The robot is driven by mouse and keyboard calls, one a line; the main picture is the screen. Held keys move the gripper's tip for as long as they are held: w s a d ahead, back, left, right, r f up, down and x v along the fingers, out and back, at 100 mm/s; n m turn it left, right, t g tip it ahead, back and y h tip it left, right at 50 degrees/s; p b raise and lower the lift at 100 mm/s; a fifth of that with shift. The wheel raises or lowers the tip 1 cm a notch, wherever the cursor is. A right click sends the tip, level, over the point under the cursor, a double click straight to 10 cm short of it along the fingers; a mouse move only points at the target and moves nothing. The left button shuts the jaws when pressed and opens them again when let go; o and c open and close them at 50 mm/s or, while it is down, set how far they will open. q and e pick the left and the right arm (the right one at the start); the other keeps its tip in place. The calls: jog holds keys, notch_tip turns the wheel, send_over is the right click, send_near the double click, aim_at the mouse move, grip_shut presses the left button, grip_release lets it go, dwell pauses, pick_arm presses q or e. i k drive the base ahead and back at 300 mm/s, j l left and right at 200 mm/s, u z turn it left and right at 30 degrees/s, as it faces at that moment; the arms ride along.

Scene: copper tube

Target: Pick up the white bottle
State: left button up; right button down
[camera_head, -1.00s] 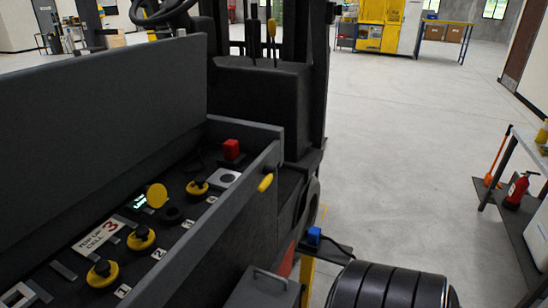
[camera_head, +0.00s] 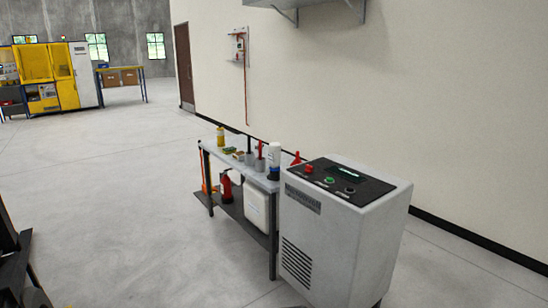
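A white bottle (camera_head: 274,155) stands upright on a narrow grey bench (camera_head: 208,146), at the bench's near end. It has a dark band low on its side. A grey machine cabinet stands just in front of that end of the bench. Neither of my grippers shows in the head view, and nothing is seen touching the bottle.
The grey cabinet (camera_head: 328,240) with a black button panel stands in front of the bench. Red-topped items and a yellow can (camera_head: 220,137) share the bench top. A fire extinguisher (camera_head: 226,187) is on the lower shelf. Open floor (camera_head: 120,190) lies to the left.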

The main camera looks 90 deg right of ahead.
aim_at(274, 156)
jog(key=z, duration=2.8)
jog(key=i+j, duration=0.15)
jog(key=i, duration=0.35)
jog(key=i+j+u, duration=0.15)
jog(key=i, duration=0.4)
jog(key=i+j, duration=0.1)
jog(key=i, duration=0.4)
jog(key=j+u, duration=0.05)
